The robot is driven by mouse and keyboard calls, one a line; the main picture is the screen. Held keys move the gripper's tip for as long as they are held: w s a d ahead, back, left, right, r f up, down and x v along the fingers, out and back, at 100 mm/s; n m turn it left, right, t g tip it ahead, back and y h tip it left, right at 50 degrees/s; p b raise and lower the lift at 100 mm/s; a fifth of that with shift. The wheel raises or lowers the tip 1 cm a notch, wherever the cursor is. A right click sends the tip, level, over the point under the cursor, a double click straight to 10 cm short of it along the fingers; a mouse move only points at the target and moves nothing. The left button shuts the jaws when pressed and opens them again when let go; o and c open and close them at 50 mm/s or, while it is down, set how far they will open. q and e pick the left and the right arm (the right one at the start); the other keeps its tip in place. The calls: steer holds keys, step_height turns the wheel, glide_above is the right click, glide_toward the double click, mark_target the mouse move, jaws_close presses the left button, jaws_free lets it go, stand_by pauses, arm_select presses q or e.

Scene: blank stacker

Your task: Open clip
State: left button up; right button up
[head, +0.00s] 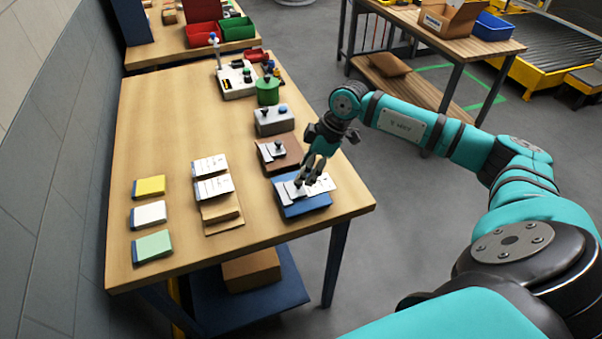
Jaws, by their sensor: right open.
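A blue block (306,208) lies near the right front edge of the table, with white sheets (322,187) on top. A small pale clip-like part (297,190) sits on the sheets toward their left side. My right gripper (306,182) points down just over this part, with its fingers apart. I cannot tell whether the fingertips touch it. The gripper hides some of the sheets. My left gripper is not in view.
Card stacks (222,208) and yellow, white and green pads (152,245) lie to the left. The table's middle (165,115) is clear.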

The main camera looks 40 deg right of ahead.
mark_target(295, 186)
steer(key=shift+x, duration=1.9)
steer(key=shift+p, duration=0.3)
jaws_close()
